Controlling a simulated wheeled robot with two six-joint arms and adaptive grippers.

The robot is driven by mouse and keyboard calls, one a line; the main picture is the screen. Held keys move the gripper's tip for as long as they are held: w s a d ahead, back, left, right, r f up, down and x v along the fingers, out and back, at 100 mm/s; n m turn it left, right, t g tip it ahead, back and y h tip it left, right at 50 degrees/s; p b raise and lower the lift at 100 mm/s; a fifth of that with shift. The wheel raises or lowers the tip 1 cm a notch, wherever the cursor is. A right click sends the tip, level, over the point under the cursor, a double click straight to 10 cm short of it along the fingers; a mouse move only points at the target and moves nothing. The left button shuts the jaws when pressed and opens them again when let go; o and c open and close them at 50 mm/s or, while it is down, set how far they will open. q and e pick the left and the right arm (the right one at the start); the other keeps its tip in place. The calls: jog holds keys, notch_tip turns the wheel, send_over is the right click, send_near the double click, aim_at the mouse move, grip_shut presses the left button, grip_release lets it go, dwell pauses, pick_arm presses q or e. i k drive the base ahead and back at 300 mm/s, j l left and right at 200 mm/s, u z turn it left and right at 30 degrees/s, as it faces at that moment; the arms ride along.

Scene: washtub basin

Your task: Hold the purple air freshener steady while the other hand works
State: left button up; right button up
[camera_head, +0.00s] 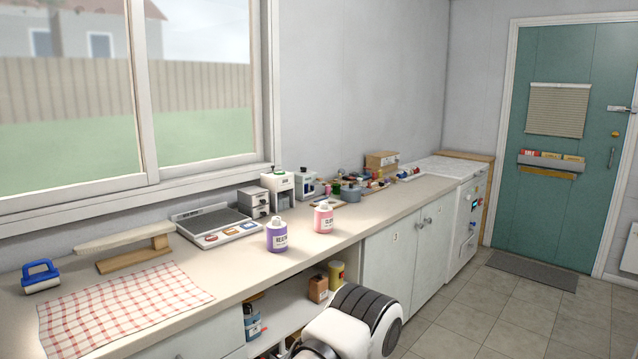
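A purple bottle (276,238) with a pale cap and a white label stands upright on the countertop, near its front edge. It is the only clearly purple container on the counter, and its label is too small to read surely. A pink bottle (323,218) of similar shape stands upright to its right, apart from it. Nothing touches the purple bottle. A white and black link of my own arm shows at the bottom middle, below the counter edge. Neither of my grippers shows.
A flat grey scale-like device (214,224) lies behind the purple bottle. White boxes (280,187) stand behind it. A checked cloth (118,307), a blue-handled brush (40,275) and a small ironing board (124,236) are at left.

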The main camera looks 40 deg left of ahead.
aim_at(276, 221)
jog(key=i, duration=3.3)
jog(key=i+u, duration=0.25)
jog(key=u, duration=0.2)
jog(key=i+l+u, duration=0.1)
jog(key=u, duration=0.3)
jog(key=i+l+u, duration=0.2)
jog(key=u, duration=0.25)
jog(key=i+l+u, duration=0.25)
jog(key=u, duration=0.15)
jog(key=i+l+u, duration=0.15)
jog(key=l+u, duration=0.15)
jog(key=u, duration=0.15)
jog(key=i+l+u, duration=0.1)
jog(key=l+u, duration=0.3)
jog(key=j, duration=0.1)
